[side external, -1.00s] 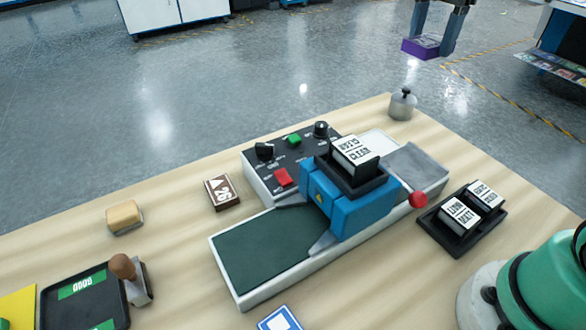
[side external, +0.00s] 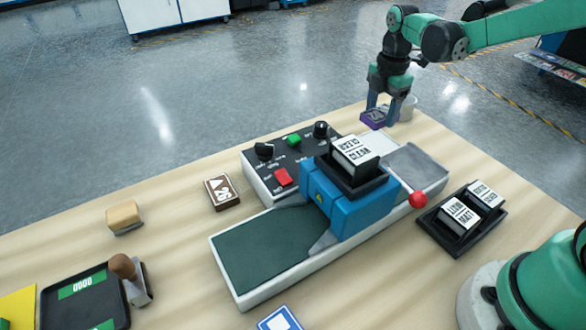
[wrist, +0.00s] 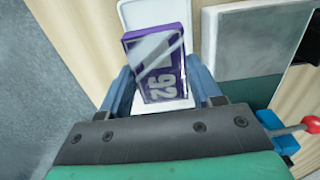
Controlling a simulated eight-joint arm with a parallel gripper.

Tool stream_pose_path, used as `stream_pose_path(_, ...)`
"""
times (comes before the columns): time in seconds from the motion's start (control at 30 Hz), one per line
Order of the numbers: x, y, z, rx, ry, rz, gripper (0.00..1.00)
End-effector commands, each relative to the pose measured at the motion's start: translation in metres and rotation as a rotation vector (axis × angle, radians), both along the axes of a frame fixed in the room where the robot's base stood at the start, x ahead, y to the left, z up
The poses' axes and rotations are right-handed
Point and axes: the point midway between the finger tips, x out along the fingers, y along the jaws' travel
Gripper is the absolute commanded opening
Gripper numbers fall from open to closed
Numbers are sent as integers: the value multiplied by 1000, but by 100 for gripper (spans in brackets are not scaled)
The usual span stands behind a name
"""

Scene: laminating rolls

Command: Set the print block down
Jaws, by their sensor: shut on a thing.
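The print block (side external: 371,119) is purple and hangs in my gripper (side external: 382,112) at the far edge of the table, just beyond the laminating machine. In the wrist view the block (wrist: 160,88) shows pale markings on its face and sits between the two blue-grey fingers of my gripper (wrist: 160,85), which are shut on it. A white surface shows under and around the block in the wrist view. I cannot tell whether the block touches what is under it.
The blue and white laminating machine (side external: 342,212) with a red-knobbed lever (side external: 418,199) fills the middle. A black tray with two white-topped blocks (side external: 460,213) is at right. A brown block (side external: 222,191) lies left.

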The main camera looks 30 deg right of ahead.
Motion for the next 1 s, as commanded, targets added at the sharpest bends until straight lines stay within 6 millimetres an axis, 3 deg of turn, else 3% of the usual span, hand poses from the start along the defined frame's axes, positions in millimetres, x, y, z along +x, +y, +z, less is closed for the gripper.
stream_pose_path(0.1,0,0,-19,0,0,0,0)
stream_pose_path(0.47,0,0,-61,0,0,0,0)
stream_pose_path(0.87,0,0,-67,0,0,0,0)
stream_pose_path(0.9,0,0,-68,0,0,0,61)
stream_pose_path(1.0,0,0,-67,0,0,0,89)
